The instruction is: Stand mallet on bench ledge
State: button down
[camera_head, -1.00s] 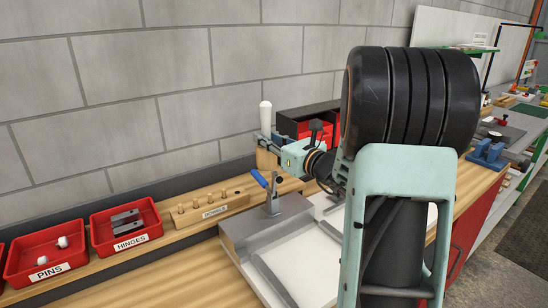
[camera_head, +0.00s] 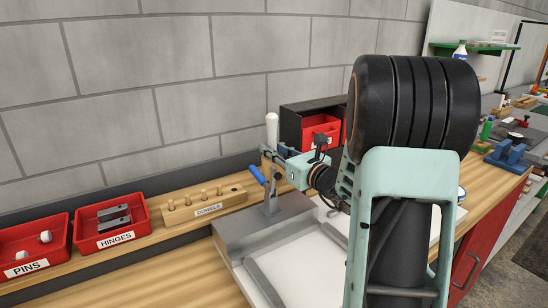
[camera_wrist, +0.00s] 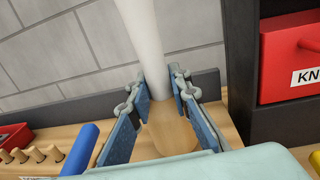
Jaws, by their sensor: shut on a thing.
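The mallet has a white handle (camera_head: 272,131) and a light wooden head (camera_wrist: 171,138). It is upright, handle up, with the head low over the back of the bench. My gripper (camera_wrist: 161,100) is shut on the mallet, with blue finger pads on both sides of it near where handle meets head. In the head view my gripper (camera_head: 280,151) is small and partly covers the mallet. The wooden bench ledge (camera_head: 158,231) runs along the wall and also shows in the wrist view (camera_wrist: 218,120). I cannot tell whether the head touches it.
A black cabinet with a red drawer (camera_head: 318,128) stands close right of the mallet. A blue-handled clamp (camera_head: 258,176) and a dowel block (camera_head: 204,206) are to its left. Red bins for hinges (camera_head: 111,222) and pins (camera_head: 38,247) sit farther left.

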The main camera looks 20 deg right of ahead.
jog(key=shift+f, duration=0.5)
jog(key=shift+a, duration=0.1)
jog(key=shift+f+b, duration=0.2)
jog(key=shift+b, duration=0.15)
jog(key=c, duration=1.8)
grip_release()
jog(key=shift+s, duration=0.1)
jog(key=shift+r, duration=0.15)
jog(key=shift+s+p, duration=0.2)
jog(key=shift+p, duration=0.1)
jog(key=v, duration=1.1)
jog(key=shift+s, duration=0.3)
